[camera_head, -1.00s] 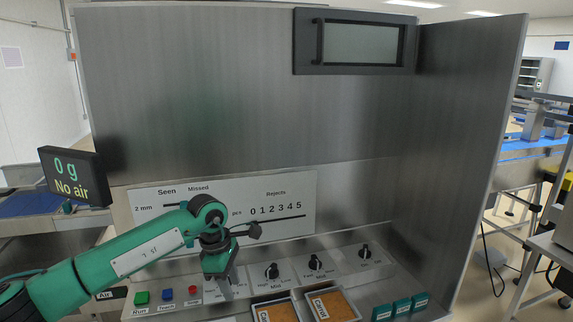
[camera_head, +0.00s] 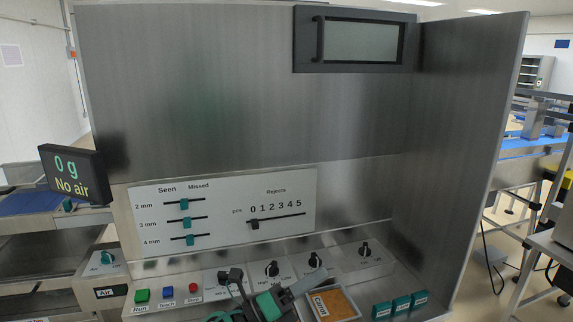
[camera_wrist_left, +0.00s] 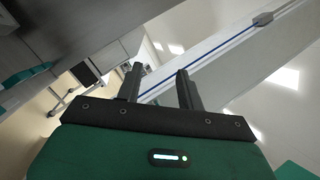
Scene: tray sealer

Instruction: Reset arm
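My left gripper (camera_head: 312,280) is low in the head view, in front of the control panel, with its fingers pointing up and to the right. Its arm is mostly below the picture edge. In the left wrist view the two fingers of the left gripper (camera_wrist_left: 158,82) stand apart with nothing between them, so it is open and empty. My right gripper is in neither view.
The panel has a green button (camera_head: 142,296), a blue button (camera_head: 168,293), a red button (camera_head: 193,288) and several black knobs (camera_head: 315,260). A display (camera_head: 75,175) reads "0 g No air". A metal side wall (camera_head: 470,150) bounds the right.

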